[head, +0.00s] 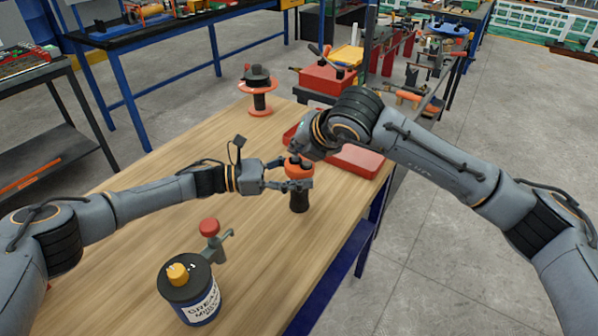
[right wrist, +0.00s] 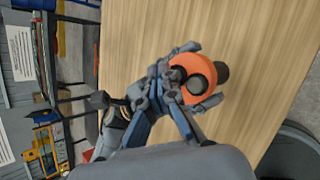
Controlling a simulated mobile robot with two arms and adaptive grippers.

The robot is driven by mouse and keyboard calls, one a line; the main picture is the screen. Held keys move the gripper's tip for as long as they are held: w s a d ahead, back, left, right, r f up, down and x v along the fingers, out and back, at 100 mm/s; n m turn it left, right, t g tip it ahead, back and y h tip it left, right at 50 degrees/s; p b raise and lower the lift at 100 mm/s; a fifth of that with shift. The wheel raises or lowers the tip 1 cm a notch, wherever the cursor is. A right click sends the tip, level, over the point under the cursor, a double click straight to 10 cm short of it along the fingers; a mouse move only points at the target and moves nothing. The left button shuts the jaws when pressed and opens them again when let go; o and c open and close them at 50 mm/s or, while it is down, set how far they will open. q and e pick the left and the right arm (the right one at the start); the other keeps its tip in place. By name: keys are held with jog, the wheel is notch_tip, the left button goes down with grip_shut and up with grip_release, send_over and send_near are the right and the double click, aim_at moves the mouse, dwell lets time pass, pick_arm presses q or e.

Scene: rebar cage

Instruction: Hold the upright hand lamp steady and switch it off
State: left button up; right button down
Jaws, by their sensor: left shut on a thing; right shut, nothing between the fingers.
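The hand lamp (head: 299,201) stands upright on the wooden table, with a dark body and an orange upper part. My left gripper (head: 298,175) comes in from the left and is shut on the lamp at its orange part. The lamp's round orange top (right wrist: 198,68) also shows in the right wrist view, with a dark round piece on it and fingers on both sides. My right gripper (head: 299,158) is shut and empty, just above the lamp's top. Whether it touches the top is hard to tell.
A grease can (head: 200,300) with a yellow knob and a red-knobbed clamp-like tool (head: 212,236) stand at the front. An orange spool (head: 260,97) stands at the back. A red tray (head: 357,160) lies behind my right arm. The table's middle left is clear.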

jog(key=shift+r, duration=0.1)
notch_tip(320, 180, up, 6)
jog(key=shift+f, duration=0.1)
dwell(0.5)
pick_arm(q)
jog(key=o, duration=1.5)
